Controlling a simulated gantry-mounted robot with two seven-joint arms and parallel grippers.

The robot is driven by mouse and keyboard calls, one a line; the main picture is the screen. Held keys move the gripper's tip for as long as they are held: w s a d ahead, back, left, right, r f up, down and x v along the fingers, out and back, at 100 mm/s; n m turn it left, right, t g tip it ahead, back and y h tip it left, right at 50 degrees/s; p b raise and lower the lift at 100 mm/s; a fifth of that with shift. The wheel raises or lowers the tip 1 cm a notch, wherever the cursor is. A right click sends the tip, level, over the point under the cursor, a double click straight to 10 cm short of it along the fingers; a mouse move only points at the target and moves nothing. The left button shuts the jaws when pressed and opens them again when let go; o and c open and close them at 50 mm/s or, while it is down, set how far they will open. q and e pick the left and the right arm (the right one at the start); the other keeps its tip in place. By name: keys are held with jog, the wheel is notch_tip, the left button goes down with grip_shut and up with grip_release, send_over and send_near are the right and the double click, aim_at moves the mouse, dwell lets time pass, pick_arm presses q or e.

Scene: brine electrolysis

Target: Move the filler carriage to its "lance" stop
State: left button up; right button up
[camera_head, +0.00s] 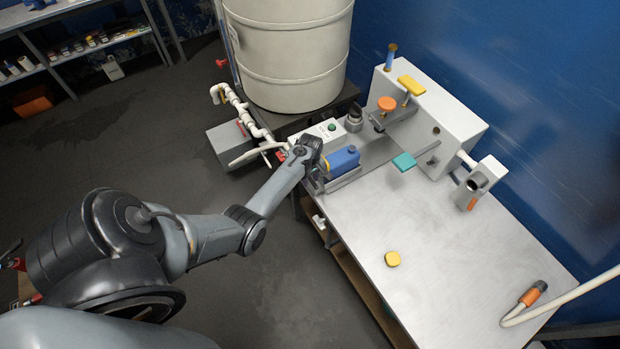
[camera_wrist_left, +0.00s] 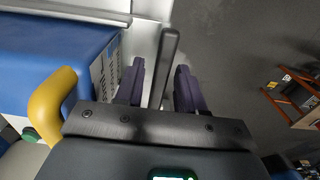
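In the head view a blue block (camera_head: 342,160) with a yellow part sits on a grey metal rail at the bench's left end. I cannot tell for certain which part is the filler carriage. My left gripper (camera_wrist_left: 160,66) is beside this block, on its near left side; its fingers are mostly hidden in the head view. In the left wrist view its two dark fingers are apart, with a dark bar (camera_wrist_left: 166,50) between them and gaps visible beside it. The blue block (camera_wrist_left: 50,68) and its yellow handle (camera_wrist_left: 52,105) are left of the fingers. My right gripper is out of view.
A white housing (camera_head: 435,120) stands behind the rail, with orange, yellow and teal (camera_head: 404,161) parts. A large cream tank (camera_head: 292,60) is at the back left. A yellow pad (camera_head: 392,259) and a hose nozzle (camera_head: 532,295) lie on the otherwise clear bench (camera_head: 460,240).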

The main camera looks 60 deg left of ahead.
pick_arm(q)
grip_shut()
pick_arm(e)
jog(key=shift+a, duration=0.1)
pick_arm(q)
jog(key=shift+w, duration=0.1)
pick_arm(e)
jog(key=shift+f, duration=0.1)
